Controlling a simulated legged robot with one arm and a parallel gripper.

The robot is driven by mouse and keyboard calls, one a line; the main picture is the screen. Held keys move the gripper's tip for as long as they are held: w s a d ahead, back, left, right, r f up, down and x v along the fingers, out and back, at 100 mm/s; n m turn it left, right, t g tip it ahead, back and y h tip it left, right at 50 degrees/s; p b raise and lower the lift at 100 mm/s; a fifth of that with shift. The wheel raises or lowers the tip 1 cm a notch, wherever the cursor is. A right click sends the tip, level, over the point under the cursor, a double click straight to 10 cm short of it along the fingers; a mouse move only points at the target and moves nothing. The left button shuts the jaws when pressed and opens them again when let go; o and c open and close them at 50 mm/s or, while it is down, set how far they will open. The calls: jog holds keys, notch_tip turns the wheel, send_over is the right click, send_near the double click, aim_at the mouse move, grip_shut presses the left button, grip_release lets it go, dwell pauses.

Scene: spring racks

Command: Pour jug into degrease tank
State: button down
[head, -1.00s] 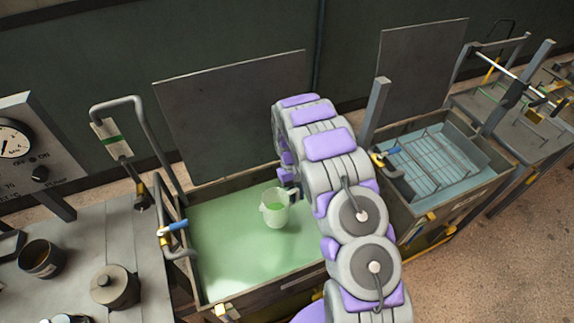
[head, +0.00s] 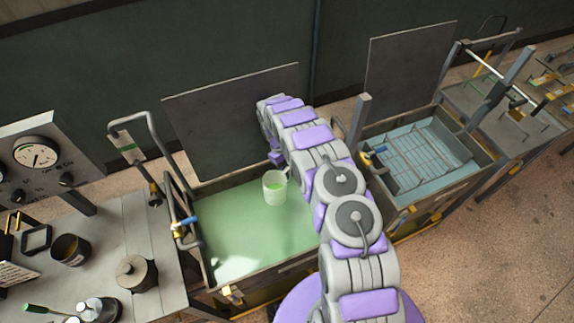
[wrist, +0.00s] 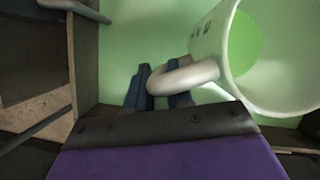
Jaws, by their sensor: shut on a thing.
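My gripper (wrist: 160,88) is shut on the jug's curved handle in the wrist view. The jug body (wrist: 275,75) fills the upper right of that view, with green visible inside its mouth. In the head view the fingers are mostly hidden by my arm and the jug. No stream from the jug shows.
A second tank (head: 425,195) with blue-grey liquid and a wire rack stands to the right. A bench at left holds a lidded pot (head: 137,273), a dark cup (head: 70,250) and a gauge panel (head: 40,155). A pipe with a blue-handled valve (head: 184,222) rises at the tank's left end.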

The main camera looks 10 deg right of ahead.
jog(key=s+a+r+m+t+h+b, duration=0.1)
jog(key=r+t+h+b, duration=0.6)
jog(key=b, duration=1)
jog(key=shift+a+r+m+h+b, duration=0.3)
jog(key=shift+a+r+m+h, duration=0.65)
jog(key=shift+r, duration=1.2)
dwell(0.6)
